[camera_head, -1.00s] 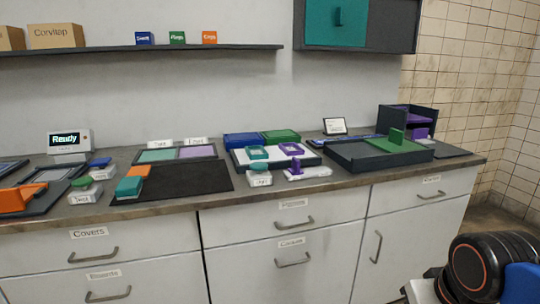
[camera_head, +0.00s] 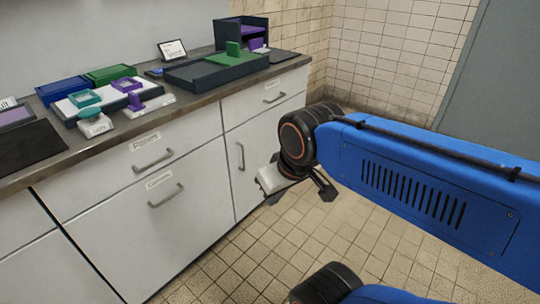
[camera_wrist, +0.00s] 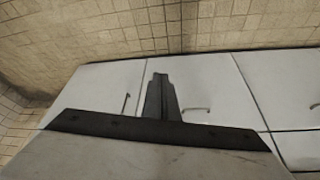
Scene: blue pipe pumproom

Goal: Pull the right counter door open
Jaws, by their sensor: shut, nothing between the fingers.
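The right counter door (camera_head: 264,148) is a pale grey panel below a small drawer, at the right end of the counter, and it is shut. Its vertical bar handle (camera_head: 240,156) is near its left edge. In the wrist view the picture is turned over, with the door (camera_wrist: 100,88) and its handle (camera_wrist: 125,103) left of my fingers. My gripper (camera_head: 273,197) is in front of the counter, right of the handle and apart from it. The wrist view shows its dark fingers (camera_wrist: 160,78) together and empty, between the door handle and a drawer handle (camera_wrist: 196,109).
Drawers with horizontal handles (camera_head: 166,195) are left of the door. The worktop holds a dark tray (camera_head: 205,75) with a green piece, a blue box (camera_head: 63,90) and several small items. The tiled floor (camera_head: 250,265) before the counter is clear. A tiled wall (camera_head: 390,65) stands beyond.

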